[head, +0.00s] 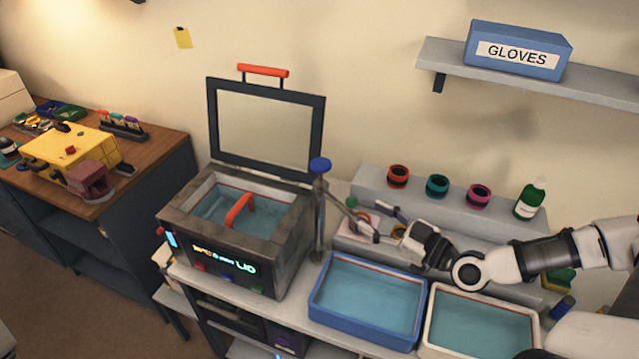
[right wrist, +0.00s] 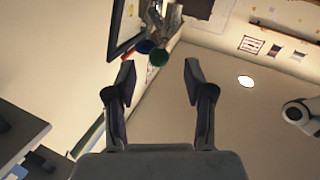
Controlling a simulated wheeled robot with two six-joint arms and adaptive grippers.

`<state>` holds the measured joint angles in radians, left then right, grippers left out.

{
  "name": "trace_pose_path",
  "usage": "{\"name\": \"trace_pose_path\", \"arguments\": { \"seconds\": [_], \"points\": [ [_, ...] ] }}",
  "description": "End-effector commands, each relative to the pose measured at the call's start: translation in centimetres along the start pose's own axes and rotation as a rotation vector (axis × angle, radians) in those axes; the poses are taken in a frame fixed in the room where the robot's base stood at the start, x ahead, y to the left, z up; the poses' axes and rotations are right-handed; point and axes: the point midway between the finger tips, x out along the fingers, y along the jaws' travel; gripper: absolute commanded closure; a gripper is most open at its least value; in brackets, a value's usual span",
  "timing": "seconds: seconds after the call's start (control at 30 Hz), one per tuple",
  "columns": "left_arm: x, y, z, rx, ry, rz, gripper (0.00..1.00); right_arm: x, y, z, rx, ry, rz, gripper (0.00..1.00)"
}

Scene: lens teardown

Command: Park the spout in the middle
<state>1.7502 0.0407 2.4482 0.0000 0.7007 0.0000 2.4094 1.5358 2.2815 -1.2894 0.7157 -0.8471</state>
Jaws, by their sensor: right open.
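The spout (head: 336,205) is a grey tube that leaves a vertical post with a blue knob (head: 320,165) at the right side of the washing tank. It slants down to the right, toward the blue basin (head: 318,307). My right gripper (head: 366,212) comes in from the right and its open fingers are close to the spout's outer end; I cannot tell whether they touch it. In the right wrist view the fingers (right wrist: 158,78) are apart with nothing held between them. A blue knob (right wrist: 158,57) shows beyond them. My left gripper is not in view.
The tank (head: 280,255) has its framed lid (head: 209,130) open and a red handle (head: 240,208) in its water. A white basin (head: 430,320) stands right of the blue one. Behind are a grey step (head: 368,190) with coloured rings and a green bottle (head: 530,200).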

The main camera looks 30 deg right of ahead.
Motion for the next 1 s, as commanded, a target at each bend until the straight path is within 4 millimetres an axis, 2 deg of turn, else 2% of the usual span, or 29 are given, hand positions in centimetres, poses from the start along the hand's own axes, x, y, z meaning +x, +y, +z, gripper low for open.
{"name": "trace_pose_path", "arguments": {
  "seconds": [0.17, 0.37, 0.57, 0.8, 1.0],
  "points": [
    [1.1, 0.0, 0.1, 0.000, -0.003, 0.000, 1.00, 0.6, 0.0, 0.3, 0.001, 0.005, 0.002, 0.47],
    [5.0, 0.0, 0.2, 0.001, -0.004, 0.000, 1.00, 2.9, -0.3, 1.0, -0.005, 0.003, -0.002, 0.47],
    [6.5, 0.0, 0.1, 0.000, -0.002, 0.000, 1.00, 5.2, -0.2, 0.5, -0.004, 0.001, -0.004, 0.47],
    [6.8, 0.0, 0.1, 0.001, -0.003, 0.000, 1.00, 7.4, 0.1, 0.1, 0.000, 0.000, 0.001, 0.47],
    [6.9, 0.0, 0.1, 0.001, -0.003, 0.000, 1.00, 7.8, 0.0, -0.1, 0.004, 0.002, 0.002, 0.47]
  ]
}}
